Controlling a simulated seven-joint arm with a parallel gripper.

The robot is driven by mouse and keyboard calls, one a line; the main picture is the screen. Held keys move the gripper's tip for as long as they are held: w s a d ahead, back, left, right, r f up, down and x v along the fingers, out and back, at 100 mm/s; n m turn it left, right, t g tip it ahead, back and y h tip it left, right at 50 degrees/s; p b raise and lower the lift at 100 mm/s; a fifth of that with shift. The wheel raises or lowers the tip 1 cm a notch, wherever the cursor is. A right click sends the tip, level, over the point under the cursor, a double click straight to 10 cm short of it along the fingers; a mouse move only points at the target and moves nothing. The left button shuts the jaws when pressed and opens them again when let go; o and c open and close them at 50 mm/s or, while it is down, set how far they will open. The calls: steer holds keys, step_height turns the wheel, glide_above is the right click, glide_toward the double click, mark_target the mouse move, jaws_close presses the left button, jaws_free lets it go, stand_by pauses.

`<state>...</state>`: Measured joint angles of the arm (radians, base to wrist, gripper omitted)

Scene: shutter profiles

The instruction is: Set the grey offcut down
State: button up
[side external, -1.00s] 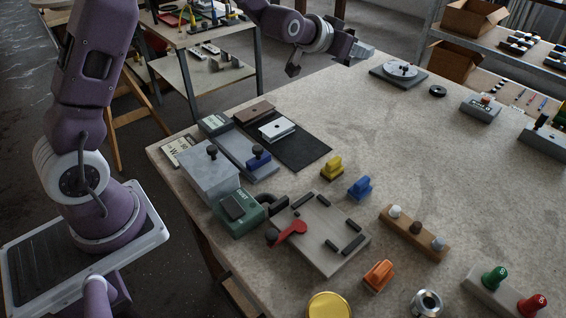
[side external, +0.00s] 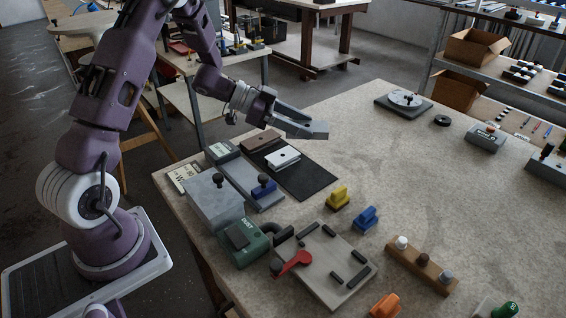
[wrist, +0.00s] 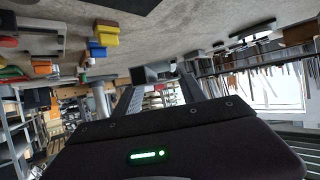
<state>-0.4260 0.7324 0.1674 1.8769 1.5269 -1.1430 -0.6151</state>
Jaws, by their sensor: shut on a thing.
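My gripper (side external: 298,122) is shut on the grey offcut (side external: 314,130), a plain block at the end of its fingers. It is held above the table, near the far end of the black mat (side external: 312,180). In the wrist view the offcut (wrist: 145,74) shows between the two fingertips, partly hidden by them. The gap below it is hard to judge, but it looks raised clear of the table. A whitish profile piece (side external: 282,159) and a brown piece (side external: 261,140) lie on the mat.
Yellow (side external: 338,197) and blue (side external: 365,218) blocks stand right of the mat. A green device (side external: 245,243) and a fixture plate with a red lever (side external: 292,263) are nearer. A round grey device (side external: 404,100) stands at the far edge. The table middle is open.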

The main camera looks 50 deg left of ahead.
steer(key=shift+m, duration=0.3)
steer(key=f, duration=0.7)
steer(key=s+f, duration=0.1)
steer(key=f, duration=0.2)
steer(key=shift+a+f, duration=0.2)
steer(key=shift+f, duration=0.15)
steer(key=shift+f, duration=0.15)
steer(key=o, duration=1.5)
